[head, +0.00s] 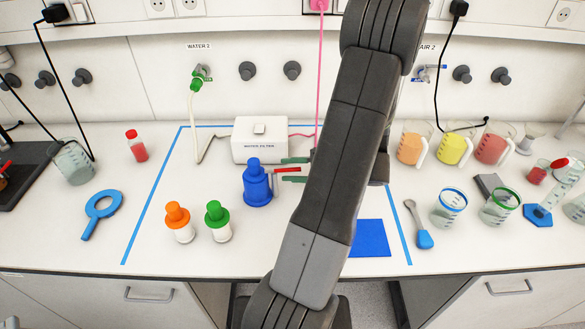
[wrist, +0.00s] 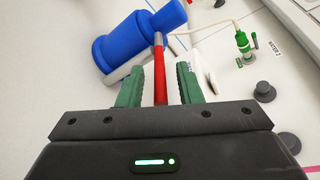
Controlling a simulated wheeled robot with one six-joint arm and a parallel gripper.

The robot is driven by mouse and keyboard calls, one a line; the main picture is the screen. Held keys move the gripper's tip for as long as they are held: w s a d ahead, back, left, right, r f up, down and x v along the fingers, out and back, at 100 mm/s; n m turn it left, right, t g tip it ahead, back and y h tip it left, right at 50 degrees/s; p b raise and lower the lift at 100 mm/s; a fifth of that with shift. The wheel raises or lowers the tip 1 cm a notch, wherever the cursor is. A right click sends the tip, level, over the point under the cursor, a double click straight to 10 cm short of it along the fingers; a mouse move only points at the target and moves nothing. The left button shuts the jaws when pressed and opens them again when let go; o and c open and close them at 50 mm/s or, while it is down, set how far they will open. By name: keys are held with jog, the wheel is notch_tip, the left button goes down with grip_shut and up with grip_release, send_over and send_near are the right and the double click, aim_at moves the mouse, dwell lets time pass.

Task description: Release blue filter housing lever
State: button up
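The blue filter housing (head: 257,187) stands upright on the bench; it also shows at the top of the wrist view (wrist: 130,45). Its lever is a red handle (wrist: 160,80) with a grey end toward the housing; in the head view the red lever (head: 288,170) sticks out to the housing's right. My gripper (wrist: 160,74) has green fingers, one on each side of the red handle. Gaps show between handle and both fingers, so it is open around the lever and not clamped. My arm hides part of the bench to the right in the head view.
The white water filter box (head: 259,148) stands behind the housing. An orange-capped bottle (head: 178,222) and a green-capped bottle (head: 217,220) stand in front left. A blue square (head: 370,238) lies to the right. Beakers of juice (head: 452,147) stand farther right. Bench at front centre is clear.

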jog(key=shift+c, duration=0.4)
grip_shut()
